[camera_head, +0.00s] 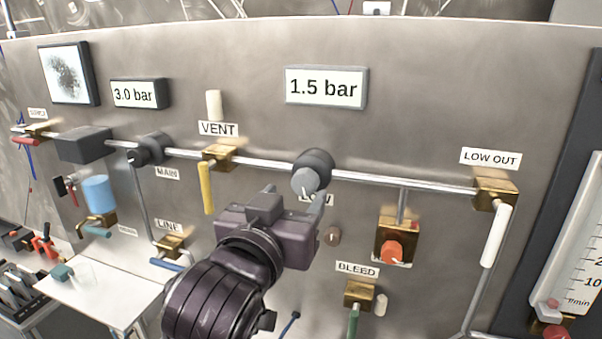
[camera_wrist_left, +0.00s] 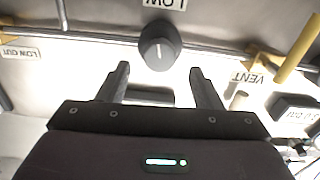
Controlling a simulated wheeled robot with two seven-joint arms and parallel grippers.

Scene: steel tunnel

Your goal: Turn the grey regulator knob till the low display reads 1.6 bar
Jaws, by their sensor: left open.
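The low display (camera_head: 324,88) on the panel reads 1.5 bar. Below it, the grey regulator knob (camera_head: 305,181) sits at the front of a dark round regulator body on the horizontal pipe. My left gripper (camera_head: 296,197) is open just in front of and below the knob and partly hides the LOW label. In the left wrist view the knob (camera_wrist_left: 160,48), with a pale pointer line, lies beyond the fingertips, centred between the two open fingers (camera_wrist_left: 160,72). The fingers look apart from it. My right gripper is not in view.
Another display (camera_head: 138,94) reads 3.0 bar. The yellow VENT lever (camera_head: 207,187) hangs left of the knob. An orange-red knob (camera_head: 393,252), the green BLEED lever (camera_head: 354,321) and the white LOW OUT lever (camera_head: 495,236) are to the right. A white table (camera_head: 110,295) stands lower left.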

